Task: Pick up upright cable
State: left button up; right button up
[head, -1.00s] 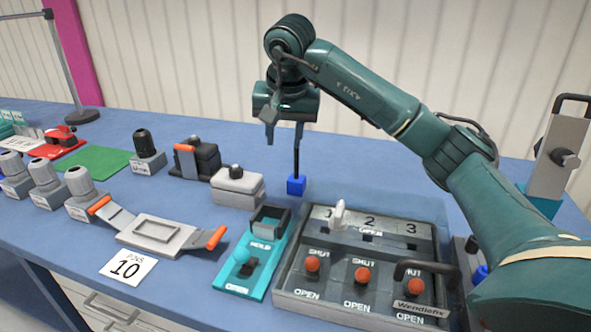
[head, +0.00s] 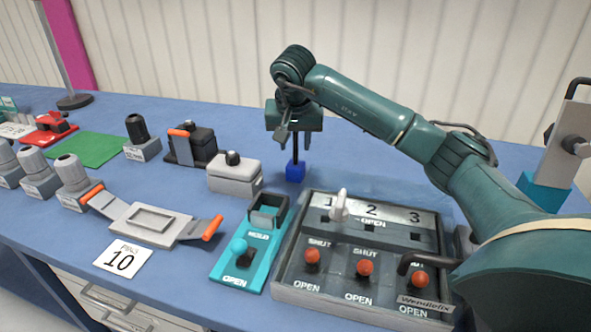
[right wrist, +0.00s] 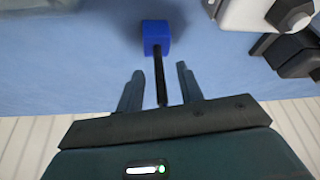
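The upright cable (head: 295,155) is a thin black stem standing up from a blue block (head: 295,172) on the blue table. In the right wrist view the cable (right wrist: 159,72) runs up from its blue block (right wrist: 156,32) towards the gripper. My right gripper (head: 291,134) is above the block, pointing down, at the cable's upper part. In the right wrist view the right gripper (right wrist: 160,86) is open, with the cable between its two fingers and a gap on each side. The cable's top end is hidden by the gripper. My left gripper is not in view.
A grey box with a black knob (head: 234,173) stands left of the cable. A grey panel (head: 362,292) with red-knobbed levers and a teal lever unit (head: 240,256) are in front. The table behind the cable is clear.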

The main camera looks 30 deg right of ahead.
aim_at(295, 144)
jog(key=x, duration=0.3)
jog(key=shift+f, duration=0.15)
jog(key=shift+c, duration=0.3)
grip_shut()
